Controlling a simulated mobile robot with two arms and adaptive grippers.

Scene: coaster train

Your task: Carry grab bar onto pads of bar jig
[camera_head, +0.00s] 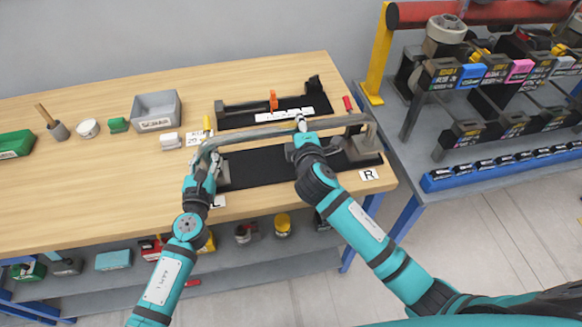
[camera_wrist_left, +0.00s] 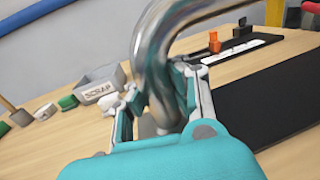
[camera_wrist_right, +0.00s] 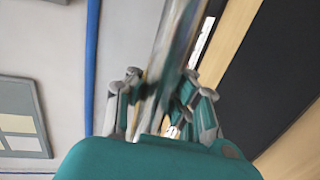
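The grab bar (camera_head: 255,133) is a long silvery metal bar with bent ends, lying across above the black bar jig (camera_head: 250,168). My left gripper (camera_head: 205,160) is shut on the bar's left bend, which also shows in the left wrist view (camera_wrist_left: 150,50). My right gripper (camera_head: 301,124) has its fingers on both sides of the straight part, right of the middle; the bar is blurred in the right wrist view (camera_wrist_right: 165,60). The bar's right end is above a grey block of the jig (camera_head: 366,158). Whether the ends touch the pads is hidden.
A second black fixture (camera_head: 235,118) with an orange clamp (camera_head: 273,100) stands behind the bar. A grey scrap bin (camera_head: 157,110) and small items are on the left. Label R (camera_head: 369,175) marks the jig's right side. A parts rack stands at right.

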